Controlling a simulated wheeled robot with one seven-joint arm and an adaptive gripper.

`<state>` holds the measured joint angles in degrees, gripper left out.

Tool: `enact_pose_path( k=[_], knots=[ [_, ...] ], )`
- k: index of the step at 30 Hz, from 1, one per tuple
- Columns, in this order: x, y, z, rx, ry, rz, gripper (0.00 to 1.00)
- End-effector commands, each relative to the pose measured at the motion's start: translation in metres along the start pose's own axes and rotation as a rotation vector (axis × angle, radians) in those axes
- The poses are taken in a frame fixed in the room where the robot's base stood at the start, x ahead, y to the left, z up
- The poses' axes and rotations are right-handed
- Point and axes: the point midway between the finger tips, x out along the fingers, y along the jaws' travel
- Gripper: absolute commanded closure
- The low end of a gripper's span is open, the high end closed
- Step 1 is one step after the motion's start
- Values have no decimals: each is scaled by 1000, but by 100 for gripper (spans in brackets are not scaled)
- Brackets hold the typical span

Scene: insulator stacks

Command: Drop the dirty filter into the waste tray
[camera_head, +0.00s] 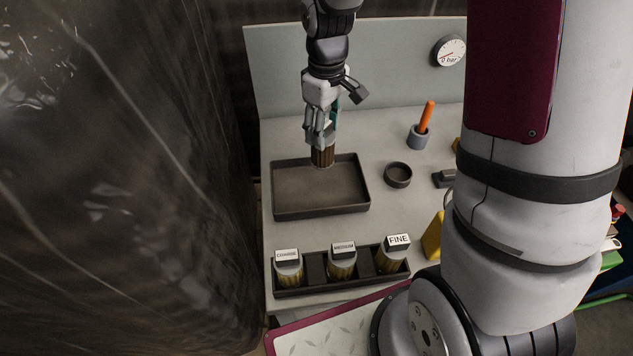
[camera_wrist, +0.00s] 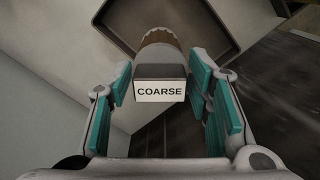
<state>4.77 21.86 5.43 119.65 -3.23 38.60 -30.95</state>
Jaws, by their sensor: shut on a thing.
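My gripper (camera_head: 321,138) is shut on the dirty filter (camera_head: 322,156), a brown pleated cylinder that hangs below the fingers. In the wrist view the filter (camera_wrist: 160,52) sits between the teal finger pads, with a cap labelled COARSE facing the camera. The waste tray (camera_head: 362,190) is a dark, shallow rectangular tray on the bench and looks empty. In the head view the filter overlaps the tray's back edge; its exact height above the tray is hard to tell. The tray (camera_wrist: 228,50) also shows beyond the filter in the wrist view.
A dark rack (camera_head: 315,268) in front holds several labelled filters, the right one marked FINE. A dark ring (camera_head: 398,174), a grey cup (camera_head: 419,138) with an orange handle and a pressure gauge (camera_head: 449,51) are at right. A dark, shiny sheet (camera_head: 120,180) hangs at left.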

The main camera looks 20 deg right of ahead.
Motion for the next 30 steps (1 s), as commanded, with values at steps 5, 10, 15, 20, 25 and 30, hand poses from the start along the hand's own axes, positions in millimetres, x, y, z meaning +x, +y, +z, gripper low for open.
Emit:
enact_pose_path(
  k=[5,10,15,20,25,30],
  knots=[
    [24,1,-1,0,-1,-1,100],
    [38,1,-1,0,0,0,100],
    [45,0,0,0,0,0,100],
    [45,0,0,0,1,1,100],
    [45,0,0,0,1,0,48],
    [45,0,0,0,0,0,31]
  ],
)
